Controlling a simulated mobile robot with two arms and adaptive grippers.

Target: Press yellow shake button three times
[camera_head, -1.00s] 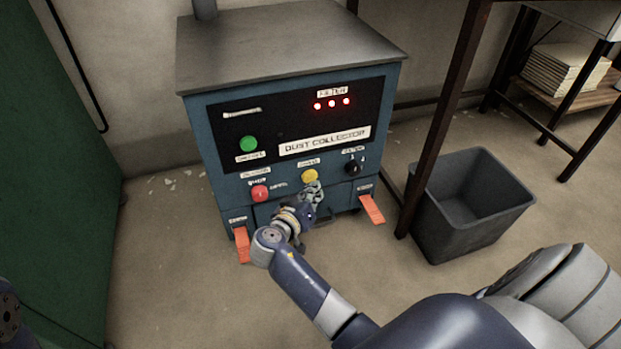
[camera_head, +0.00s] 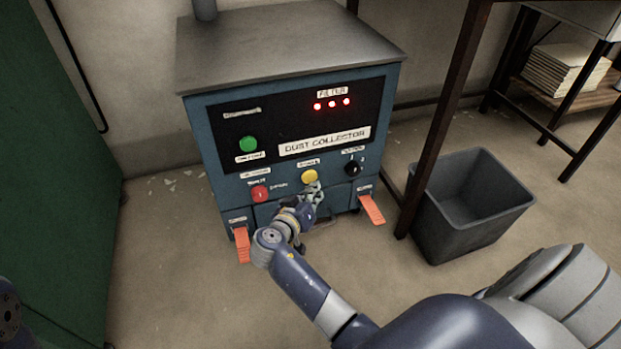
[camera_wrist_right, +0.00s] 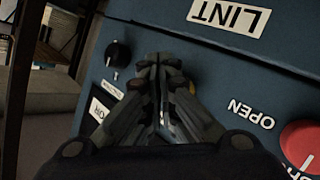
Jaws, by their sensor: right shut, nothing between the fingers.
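The yellow button (camera_head: 309,177) is on the lower front of the blue dust collector (camera_head: 203,130), between a red button and a black knob. My right gripper (camera_head: 314,188) is shut and empty, with its fingertips just below and at the button in the head view. In the right wrist view, the shut fingers (camera_wrist_right: 165,68) point at the panel and hide most of the yellow button (camera_wrist_right: 192,88); only a sliver shows beside them. I cannot tell whether the tips touch it. My left gripper is not in view.
The red button (camera_head: 260,193) is left of the yellow one, the green button (camera_head: 248,143) is higher up, and the black knob (camera_head: 352,168) is to the right. A dark bin (camera_head: 480,240) and a table leg (camera_head: 440,125) stand at right.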

